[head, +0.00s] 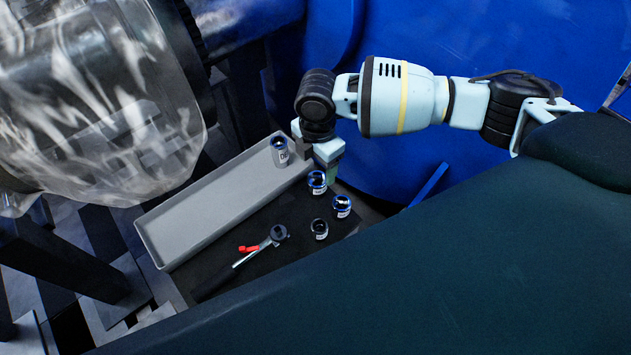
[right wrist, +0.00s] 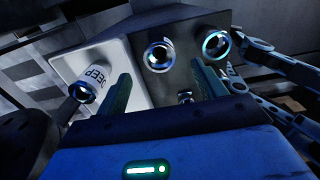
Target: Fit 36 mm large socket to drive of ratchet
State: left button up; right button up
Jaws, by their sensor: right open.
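The ratchet (head: 240,262) lies on a dark mat, with a red part near its head (head: 279,232). Several short sockets stand near it: one (head: 317,182) by my right gripper, one (head: 342,206) to its right, one (head: 320,229) nearer the ratchet. Their size labels are too small to read, so I cannot tell which is the 36 mm one. My right gripper (head: 329,168) is open. In the right wrist view its fingers (right wrist: 162,85) stand apart with a socket (right wrist: 158,54) beyond the gap. Nothing is held. My left gripper is not visible.
A long grey tray (head: 190,225) lies left of the mat (head: 262,215). A taller socket marked DEEP (right wrist: 92,82) stands in its far end, also seen in the head view (head: 280,152). A plastic-wrapped motor part (head: 90,100) hangs at the upper left. Blue panels stand behind.

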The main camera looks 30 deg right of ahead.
aim_at(317, 179)
notch_tip(317, 179, down, 2)
jog(key=shift+f, duration=0.5)
notch_tip(317, 179, down, 4)
jog(key=shift+f, duration=0.15)
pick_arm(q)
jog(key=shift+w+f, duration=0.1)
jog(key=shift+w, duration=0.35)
pick_arm(e)
jog(key=c, duration=1.3)
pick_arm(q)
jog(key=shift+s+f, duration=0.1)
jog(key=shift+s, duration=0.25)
